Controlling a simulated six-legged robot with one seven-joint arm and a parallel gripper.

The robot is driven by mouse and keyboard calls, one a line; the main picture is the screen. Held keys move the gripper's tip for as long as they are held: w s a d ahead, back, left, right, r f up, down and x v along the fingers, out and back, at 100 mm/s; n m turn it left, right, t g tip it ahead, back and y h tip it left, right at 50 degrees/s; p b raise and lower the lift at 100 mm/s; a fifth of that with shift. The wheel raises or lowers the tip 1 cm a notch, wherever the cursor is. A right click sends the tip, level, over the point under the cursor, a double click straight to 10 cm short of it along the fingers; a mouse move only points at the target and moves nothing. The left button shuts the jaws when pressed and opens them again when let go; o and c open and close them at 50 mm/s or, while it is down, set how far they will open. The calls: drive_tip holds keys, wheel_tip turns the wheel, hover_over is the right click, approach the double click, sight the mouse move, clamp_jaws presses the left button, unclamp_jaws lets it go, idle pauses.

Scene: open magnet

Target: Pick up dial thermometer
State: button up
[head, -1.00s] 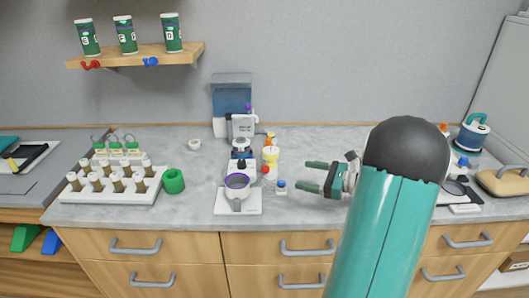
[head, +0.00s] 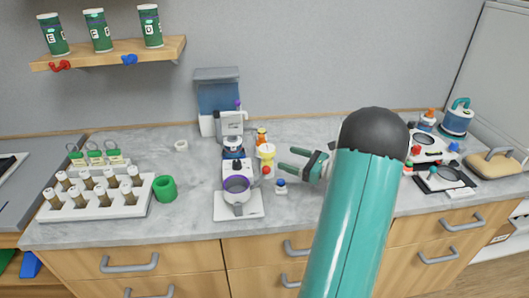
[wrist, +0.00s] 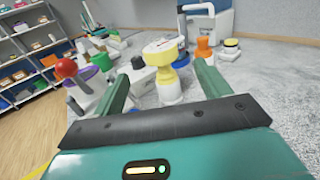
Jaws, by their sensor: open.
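A yellow, waisted object with a pale top and white base (head: 266,152) stands upright on the counter, right of the coffee machine. It looks most like the dial thermometer, but I cannot make out a dial face. It also shows in the wrist view (wrist: 180,58), ahead and between the finger lines. My gripper (head: 285,159) is open and empty, just to the right of it in the head view. In the wrist view my two green fingers (wrist: 162,80) are spread apart, with the yellow object beyond them and no clear contact.
A red ball-topped item (head: 266,171) and a small blue-capped container (head: 281,187) stand close in front. An orange bottle (head: 262,136) is just behind. The coffee machine (head: 236,165) is left. A green cup (head: 165,189) and bottle rack (head: 130,208) are further left.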

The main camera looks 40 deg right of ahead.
sight(269, 148)
drive_tip(key=x, duration=0.8)
drive_tip(key=shift+w, duration=0.35)
drive_tip(key=c, duration=1.2)
